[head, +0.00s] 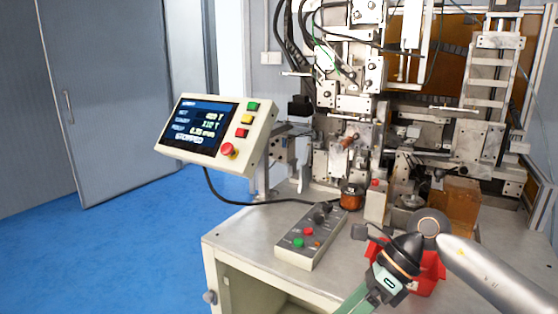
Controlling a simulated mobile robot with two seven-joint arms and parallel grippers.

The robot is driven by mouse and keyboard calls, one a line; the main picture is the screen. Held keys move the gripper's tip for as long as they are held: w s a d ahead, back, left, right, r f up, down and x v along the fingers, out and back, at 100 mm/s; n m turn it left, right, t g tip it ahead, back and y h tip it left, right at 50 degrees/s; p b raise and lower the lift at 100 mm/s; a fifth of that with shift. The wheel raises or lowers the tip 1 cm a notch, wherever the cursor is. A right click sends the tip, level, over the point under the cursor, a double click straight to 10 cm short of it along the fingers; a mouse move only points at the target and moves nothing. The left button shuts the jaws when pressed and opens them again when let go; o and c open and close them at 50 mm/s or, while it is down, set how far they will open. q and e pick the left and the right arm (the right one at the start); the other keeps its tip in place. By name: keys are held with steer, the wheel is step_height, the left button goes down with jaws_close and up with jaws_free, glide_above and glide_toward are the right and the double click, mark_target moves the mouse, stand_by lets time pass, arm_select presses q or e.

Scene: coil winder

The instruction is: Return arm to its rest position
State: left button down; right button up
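My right arm comes in at the lower right. Its silver link, dark joint and greenish link show in front of the table, and the greenish link runs out at the bottom edge. I see no fingertips of the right gripper. My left arm and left gripper are not in view. The coil winder (350,100) stands behind the table (250,245), with a copper-coloured coil (352,196) at its lower front. Its tilted control panel (215,133) has a lit screen whose last line reads "STOPPED".
A grey button box (311,240) lies on the table's front left. A red bin (425,277) is partly hidden behind my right arm. A cardboard box (461,200) stands at the back right. The blue floor (110,245) at the left is clear, before a grey door (115,100).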

steer(key=s+a+r+m+t+y, duration=0.1)
steer(key=s+a+r+m+y, duration=0.15)
steer(key=a+m+y, duration=0.65)
steer(key=d+f+m+t+h+p, duration=0.1)
steer(key=d+f+m+t+h, duration=0.2)
steer(key=f+m+t, duration=0.5)
steer(key=w+d+f+m+t+h, duration=0.1)
steer(key=d+f+m+t+h, duration=0.25)
steer(key=m, duration=0.85)
steer(key=d+f+m+t+h+p, duration=0.1)
steer(key=d+f+m+t+h, duration=0.25)
steer(key=f+m+t, duration=0.45)
steer(key=s+d+f+m+g+h, duration=0.2)
steer(key=s+f+m+g, duration=0.2)
steer(key=s+f, duration=0.2)
steer(key=s+d+f+m+g+h, duration=0.2)
steer(key=s+d+f+m+g, duration=0.1)
steer(key=s+f+m+g, duration=0.1)
steer(key=s+f+m, duration=0.1)
steer(key=s+f, duration=0.1)
steer(key=s, duration=0.1)
steer(key=shift+s+m+h, duration=0.3)
steer(key=shift+s+h, duration=0.05)
steer(key=shift+h, duration=0.05)
steer(key=shift+d+f+g, duration=0.1)
steer(key=shift+g, duration=0.15)
